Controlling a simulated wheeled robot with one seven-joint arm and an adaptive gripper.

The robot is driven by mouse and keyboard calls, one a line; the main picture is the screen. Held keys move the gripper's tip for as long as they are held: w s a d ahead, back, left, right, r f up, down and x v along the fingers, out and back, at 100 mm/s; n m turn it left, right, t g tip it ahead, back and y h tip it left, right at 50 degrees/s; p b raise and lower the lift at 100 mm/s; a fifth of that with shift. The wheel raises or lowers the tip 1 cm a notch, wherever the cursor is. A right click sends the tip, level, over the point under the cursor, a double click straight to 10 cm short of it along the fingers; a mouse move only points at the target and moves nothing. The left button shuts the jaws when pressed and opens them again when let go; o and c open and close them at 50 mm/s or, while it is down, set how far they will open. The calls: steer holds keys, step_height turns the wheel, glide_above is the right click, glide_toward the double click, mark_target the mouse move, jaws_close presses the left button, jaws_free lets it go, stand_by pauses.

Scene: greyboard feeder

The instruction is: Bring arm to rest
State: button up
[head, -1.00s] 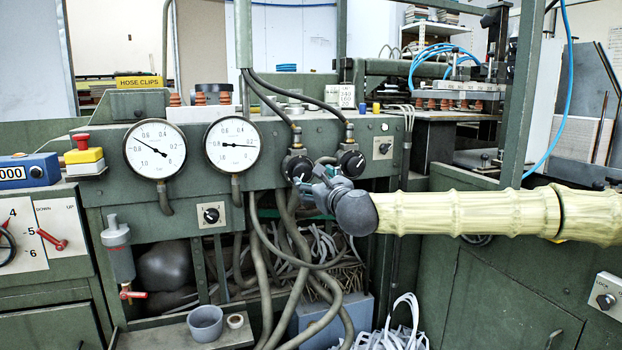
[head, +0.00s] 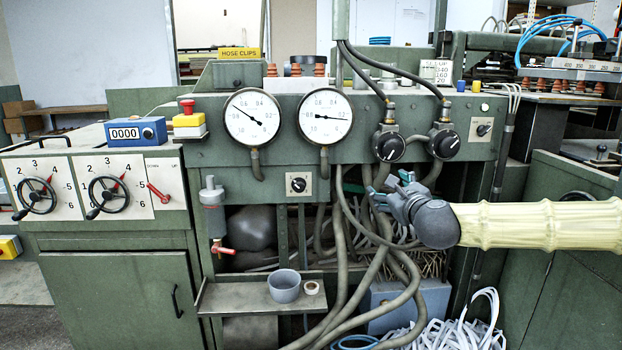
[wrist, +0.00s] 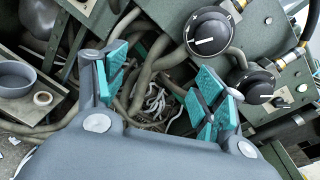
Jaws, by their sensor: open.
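My gripper (head: 392,194) is in front of the green machine, just below two black regulator knobs (head: 389,146) (head: 444,144). In the wrist view my gripper (wrist: 163,95) shows its teal-padded fingers spread wide with nothing between them. Grey hoses (wrist: 145,78) and a pile of white ties lie beyond the fingers. My arm reaches in from the right edge of the head view. I cannot tell whether a finger touches the hoses.
A small shelf (head: 235,296) holds a grey cup (head: 284,286) and a tape roll (head: 312,287). Two gauges (head: 252,117) (head: 326,116), a red-topped stop button (head: 188,119) and two handwheels (head: 37,195) (head: 108,197) are left. Open floor shows at far left.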

steer(key=s+a+f+n+g+y, duration=0.1)
steer(key=s+a+f+n+g, duration=0.2)
steer(key=f, duration=0.6)
steer(key=s+a+f+n, duration=0.25)
steer(key=a+f, duration=0.25)
steer(key=f, duration=0.4)
steer(key=s+a+f+n+g+y, duration=0.1)
steer(key=s+a+f+n+g, duration=0.2)
steer(key=f, duration=0.6)
steer(key=s+a+f+n+g, duration=0.1)
steer(key=s+f+n+g, duration=0.1)
steer(key=s+f+n, duration=0.55)
steer(key=s+a+f+n+g, duration=0.1)
steer(key=s+f+n+g, duration=0.15)
steer(key=s+f, duration=0.95)
steer(key=s+d+f+n+g+h, duration=0.25)
steer(key=s+d+f+n, duration=0.45)
steer(key=s, duration=0.5)
steer(key=s+d+f+n+g+h, duration=0.1)
steer(key=s+d+f+n+g, duration=0.3)
steer(key=s+d+f, duration=0.55)
steer(key=s+a+r+p, duration=0.1)
steer(key=a+r+p, duration=0.1)
steer(key=r+p, duration=0.9)
steer(key=s+a+r+p, duration=0.1)
steer(key=r+p, duration=1.1)
steer(key=r, duration=0.1)
steer(key=shift+a+r, duration=0.3)
steer(key=shift+a, duration=0.1)
steer(key=shift+s, duration=0.15)
